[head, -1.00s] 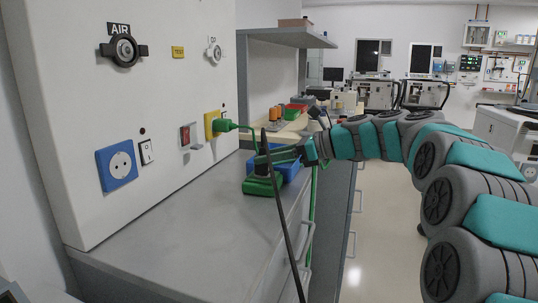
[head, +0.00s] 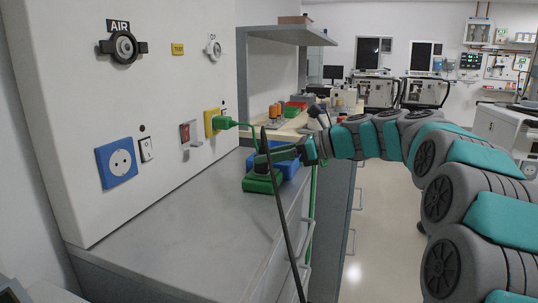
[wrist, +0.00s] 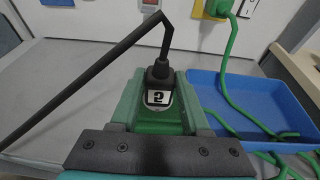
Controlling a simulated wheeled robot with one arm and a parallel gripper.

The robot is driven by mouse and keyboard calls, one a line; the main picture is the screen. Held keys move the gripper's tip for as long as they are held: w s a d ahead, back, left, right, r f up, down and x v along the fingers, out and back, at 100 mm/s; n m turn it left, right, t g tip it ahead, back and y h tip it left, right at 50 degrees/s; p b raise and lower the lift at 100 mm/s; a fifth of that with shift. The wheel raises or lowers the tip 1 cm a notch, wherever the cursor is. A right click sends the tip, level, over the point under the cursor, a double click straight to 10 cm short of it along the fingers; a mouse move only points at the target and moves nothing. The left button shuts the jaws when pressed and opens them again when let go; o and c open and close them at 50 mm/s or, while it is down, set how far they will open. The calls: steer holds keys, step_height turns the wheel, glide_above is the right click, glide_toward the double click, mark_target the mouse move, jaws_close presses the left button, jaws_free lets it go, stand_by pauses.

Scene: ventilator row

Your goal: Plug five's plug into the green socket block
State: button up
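The green socket block (head: 262,184) sits on the grey counter. It also shows in the wrist view (wrist: 158,127), between my gripper's fingers. The black plug (wrist: 159,72), with a white number label that reads as a 5 turned over, stands upright at the block's socket. Whether it is fully seated is hidden. Its black cable (head: 284,225) rises and then drops over the counter's front edge. My gripper (wrist: 161,80) has one green finger on each side of the plug; it shows low over the block in the head view (head: 264,158). Finger contact with the plug is unclear.
A blue tray (wrist: 262,98) with a green cable lies right beside the block. A green plug (head: 226,123) is in the yellow wall socket (head: 209,121). A blue wall socket (head: 117,163) is empty. The counter (head: 175,225) at left is clear.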

steer(key=o, duration=0.5)
